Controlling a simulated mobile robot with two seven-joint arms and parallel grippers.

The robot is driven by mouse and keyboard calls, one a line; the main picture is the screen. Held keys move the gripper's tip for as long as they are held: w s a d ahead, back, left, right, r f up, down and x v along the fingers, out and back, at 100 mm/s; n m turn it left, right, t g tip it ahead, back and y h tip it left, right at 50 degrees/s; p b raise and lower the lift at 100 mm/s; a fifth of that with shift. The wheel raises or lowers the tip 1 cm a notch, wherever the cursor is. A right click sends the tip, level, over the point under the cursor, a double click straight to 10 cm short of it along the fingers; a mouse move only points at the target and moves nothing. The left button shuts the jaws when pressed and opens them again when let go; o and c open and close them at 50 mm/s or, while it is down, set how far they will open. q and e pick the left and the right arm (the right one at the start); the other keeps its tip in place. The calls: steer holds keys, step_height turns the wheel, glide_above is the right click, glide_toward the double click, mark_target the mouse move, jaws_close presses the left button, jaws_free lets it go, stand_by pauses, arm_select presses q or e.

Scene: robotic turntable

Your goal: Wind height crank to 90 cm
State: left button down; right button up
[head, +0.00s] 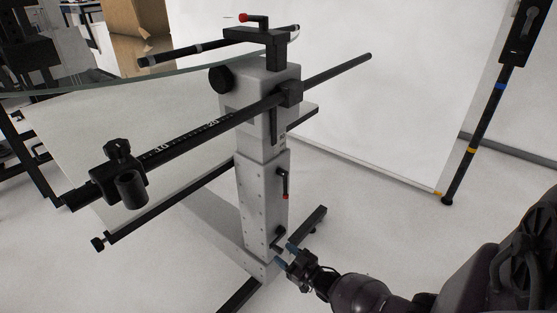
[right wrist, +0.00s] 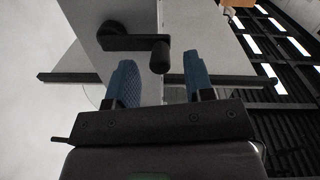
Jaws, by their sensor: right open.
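A grey column (head: 263,200) stands on a black-footed base. A low black crank (head: 279,235) sits on its right side near the foot. A black crank with a red tip (head: 284,183) is higher on the same side; I cannot tell by label which is the height crank. My right gripper (head: 285,254) is open and empty, just below the low crank. In the right wrist view a black crank arm with a round knob (right wrist: 160,57) lies ahead, between the lines of the two blue fingers and apart from them. My left gripper is not in view.
A long black bar with a number scale (head: 182,136) crosses the column and carries a black clamp (head: 120,176). A black pole (head: 478,120) stands at the right before a white panel (head: 370,110). The floor right of the column is mostly clear.

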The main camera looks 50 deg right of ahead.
steer(key=shift+w, duration=1.25)
jaws_close()
